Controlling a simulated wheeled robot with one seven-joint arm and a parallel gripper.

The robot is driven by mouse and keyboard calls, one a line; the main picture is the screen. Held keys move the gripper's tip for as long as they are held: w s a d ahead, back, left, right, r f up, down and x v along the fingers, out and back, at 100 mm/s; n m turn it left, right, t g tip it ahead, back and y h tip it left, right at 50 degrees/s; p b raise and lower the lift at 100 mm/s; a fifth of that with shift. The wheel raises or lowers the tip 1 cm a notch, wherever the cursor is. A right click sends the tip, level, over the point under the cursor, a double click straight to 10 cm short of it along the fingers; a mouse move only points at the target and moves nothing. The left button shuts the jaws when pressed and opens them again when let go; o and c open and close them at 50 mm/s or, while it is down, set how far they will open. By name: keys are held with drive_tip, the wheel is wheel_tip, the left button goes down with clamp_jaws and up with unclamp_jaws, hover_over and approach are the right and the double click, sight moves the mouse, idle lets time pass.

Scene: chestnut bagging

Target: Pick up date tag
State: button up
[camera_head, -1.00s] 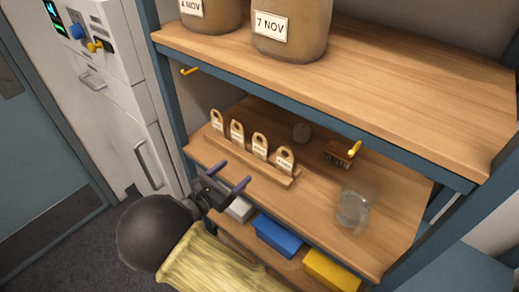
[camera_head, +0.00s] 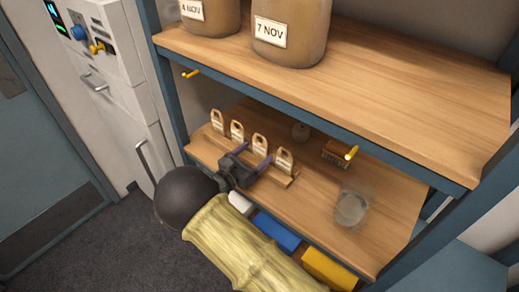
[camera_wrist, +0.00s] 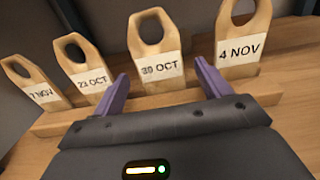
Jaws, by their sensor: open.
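Several wooden date tags with ring-shaped tops stand upright in a wooden rack (camera_wrist: 50,127) on the middle shelf. In the wrist view they read, left to right, apparently 7 NOV (camera_wrist: 44,96), 23 OCT (camera_wrist: 93,82), 30 OCT (camera_wrist: 161,67) and 4 NOV (camera_wrist: 238,50). The 30 OCT tag also shows in the head view (camera_head: 260,143), third from the left. My gripper (camera_head: 257,154) is open and empty, facing the rack. In the wrist view its purple fingertips (camera_wrist: 160,75) lie on either side of the 30 OCT tag, which still appears ahead of them.
A glass jar (camera_head: 351,208), a brush (camera_head: 336,152) and a small round object (camera_head: 301,131) are right of and behind the rack. Large jars labelled 4 NOV (camera_head: 208,18) and 7 NOV (camera_head: 290,35) stand on the shelf above. Blue (camera_head: 276,232) and yellow (camera_head: 327,268) boxes sit below.

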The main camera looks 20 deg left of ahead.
sight(259, 150)
drive_tip(key=p+x, duration=0.1)
drive_tip(key=x, duration=0.4)
drive_tip(key=shift+s+a, duration=0.2)
drive_tip(key=shift+w+d, duration=0.15)
drive_tip(key=shift+d, duration=0.2)
drive_tip(key=shift+a, duration=0.15)
drive_tip(key=c, duration=0.9)
